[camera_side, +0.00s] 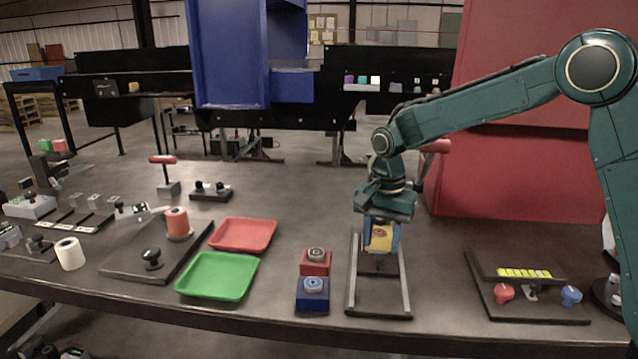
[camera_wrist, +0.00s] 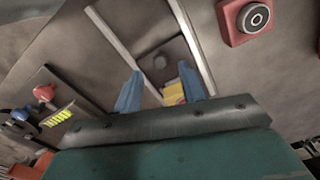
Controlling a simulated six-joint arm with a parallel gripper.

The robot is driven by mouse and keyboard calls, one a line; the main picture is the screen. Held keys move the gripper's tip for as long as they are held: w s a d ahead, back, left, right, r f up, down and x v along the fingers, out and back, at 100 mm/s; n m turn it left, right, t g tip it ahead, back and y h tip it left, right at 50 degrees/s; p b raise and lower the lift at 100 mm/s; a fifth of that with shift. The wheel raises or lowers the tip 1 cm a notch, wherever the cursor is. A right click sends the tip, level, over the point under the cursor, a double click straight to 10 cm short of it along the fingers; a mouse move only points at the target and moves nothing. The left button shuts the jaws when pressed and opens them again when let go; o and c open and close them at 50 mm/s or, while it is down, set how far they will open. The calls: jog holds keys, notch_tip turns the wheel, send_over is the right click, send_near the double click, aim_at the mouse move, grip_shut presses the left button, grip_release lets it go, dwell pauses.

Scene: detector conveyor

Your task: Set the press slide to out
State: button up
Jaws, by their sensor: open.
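The slide has two pale parallel rails (camera_side: 405,285), which also show in the wrist view (camera_wrist: 112,42). Between them in the wrist view is a dark carriage (camera_wrist: 178,50) with a round dark knob (camera_wrist: 160,62). My gripper (camera_side: 382,248) points down over the far part of the rails. In the wrist view my gripper (camera_wrist: 160,73) has its two blue fingers apart, with the knob showing between and beyond them. A yellow and red piece (camera_wrist: 174,91) shows between the fingers, nearer the right one. I cannot tell whether the fingers touch anything.
A red button box (camera_side: 315,262) and a blue button box (camera_side: 312,294) stand left of the rails. A dark panel with red and blue knobs (camera_side: 525,305) lies to the right. A red cabinet (camera_side: 540,180) stands behind. Green (camera_side: 217,276) and red (camera_side: 243,235) trays lie further left.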

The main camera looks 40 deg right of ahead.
aim_at(380, 257)
jog(key=shift+f, duration=1.75)
grip_shut()
